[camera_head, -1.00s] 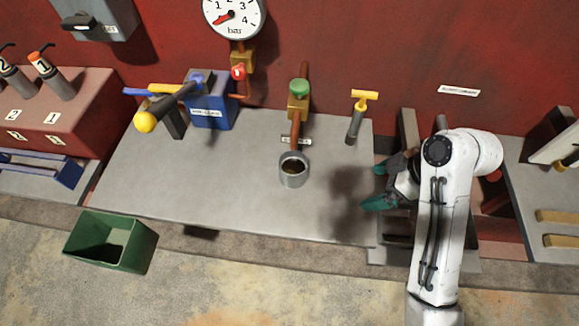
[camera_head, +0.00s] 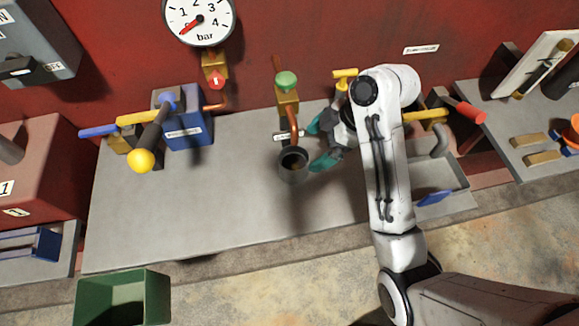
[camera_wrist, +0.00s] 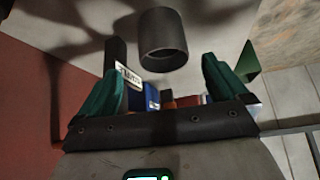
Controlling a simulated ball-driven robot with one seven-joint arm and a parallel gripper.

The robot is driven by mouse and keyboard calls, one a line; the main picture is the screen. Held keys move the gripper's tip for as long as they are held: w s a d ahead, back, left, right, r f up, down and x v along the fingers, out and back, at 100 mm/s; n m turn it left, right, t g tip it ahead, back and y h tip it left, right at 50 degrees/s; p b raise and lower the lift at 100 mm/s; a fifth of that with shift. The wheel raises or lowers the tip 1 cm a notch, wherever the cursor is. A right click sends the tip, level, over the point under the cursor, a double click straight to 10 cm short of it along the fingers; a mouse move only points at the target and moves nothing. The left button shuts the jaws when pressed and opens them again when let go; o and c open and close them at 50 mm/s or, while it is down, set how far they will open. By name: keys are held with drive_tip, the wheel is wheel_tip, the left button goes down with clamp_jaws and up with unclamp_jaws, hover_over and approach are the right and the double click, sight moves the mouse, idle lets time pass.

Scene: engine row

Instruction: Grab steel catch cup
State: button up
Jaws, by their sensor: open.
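The steel catch cup (camera_head: 293,172) stands upright on the grey bench top, below the spout of the green-knobbed brass valve (camera_head: 287,95). It looks dark grey and hollow. My gripper (camera_head: 319,143) is open, just to the right of the cup, with its teal fingers pointing left towards it. In the wrist view the cup (camera_wrist: 163,40) sits ahead of and between the open fingers (camera_wrist: 163,82), beyond their tips. Nothing is between the fingers. I cannot tell whether a finger touches the cup.
A blue box (camera_head: 183,130) with a yellow-balled lever (camera_head: 141,160) stands at the left of the bench. A yellow T-handle (camera_head: 344,74) is behind my gripper. A green bin (camera_head: 150,300) is at the front left. The bench top (camera_head: 220,200) is clear left of and before the cup.

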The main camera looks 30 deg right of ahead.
sight(297, 163)
drive_tip(key=x, duration=0.4)
drive_tip(key=shift+a+f, duration=0.1)
drive_tip(key=shift+f, duration=0.05)
drive_tip(key=shift+s+d+f+x, duration=0.1)
drive_tip(key=shift+x, duration=1.15)
drive_tip(key=shift+s+d+f+x, duration=0.1)
drive_tip(key=shift+s+x, duration=0.05)
drive_tip(key=shift+x, duration=1.15)
drive_tip(key=c, duration=1.1)
